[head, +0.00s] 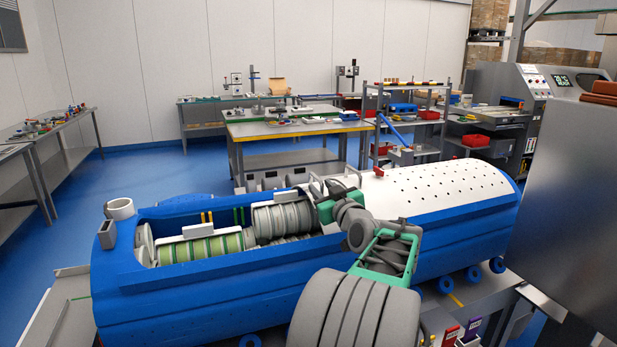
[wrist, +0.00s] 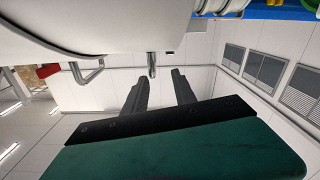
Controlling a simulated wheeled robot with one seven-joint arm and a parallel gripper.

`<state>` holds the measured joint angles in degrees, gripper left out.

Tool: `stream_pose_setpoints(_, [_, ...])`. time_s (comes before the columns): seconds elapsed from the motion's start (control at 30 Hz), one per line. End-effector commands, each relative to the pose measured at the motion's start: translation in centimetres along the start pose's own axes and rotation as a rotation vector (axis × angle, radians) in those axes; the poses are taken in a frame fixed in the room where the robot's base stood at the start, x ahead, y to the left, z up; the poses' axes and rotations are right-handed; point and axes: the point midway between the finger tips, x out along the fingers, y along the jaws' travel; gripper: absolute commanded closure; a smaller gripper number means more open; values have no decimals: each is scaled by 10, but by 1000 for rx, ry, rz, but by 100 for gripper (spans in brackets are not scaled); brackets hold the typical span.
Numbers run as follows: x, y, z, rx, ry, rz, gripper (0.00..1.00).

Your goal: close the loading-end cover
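The white perforated cover (head: 425,192) lies over the right half of the long blue tub (head: 230,290). The tub's left half is open and shows drums and rollers inside. My gripper (head: 315,188) is at the cover's left edge, over the tub's middle. In the wrist view a white curved surface, likely the cover (wrist: 95,22), fills the upper left with a bent grey bar (wrist: 90,72) and a short grey post (wrist: 152,65). The two dark fingers (wrist: 163,80) are apart, with the post close to the left fingertip. I cannot tell whether they touch it.
A striped green drum (head: 205,248) and a pale ribbed drum (head: 283,217) lie in the open half. A white pipe stub (head: 119,208) stands at the tub's left end. A large grey panel (head: 570,200) stands at right. A yellow-edged workbench (head: 290,128) stands behind.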

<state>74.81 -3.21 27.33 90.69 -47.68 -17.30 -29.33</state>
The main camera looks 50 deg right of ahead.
Motion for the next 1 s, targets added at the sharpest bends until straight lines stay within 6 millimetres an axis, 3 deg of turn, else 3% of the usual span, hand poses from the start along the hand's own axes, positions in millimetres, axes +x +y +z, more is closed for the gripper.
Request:
stream_pose_setpoints(0.33, [57, 14, 1, 1, -5, 19, 68])
stream_pose_setpoints(0.67, [65, 12, 2, 0, -4, 18, 68])
stream_pose_setpoints(1.0, [65, 12, 2, 0, -4, 17, 95])
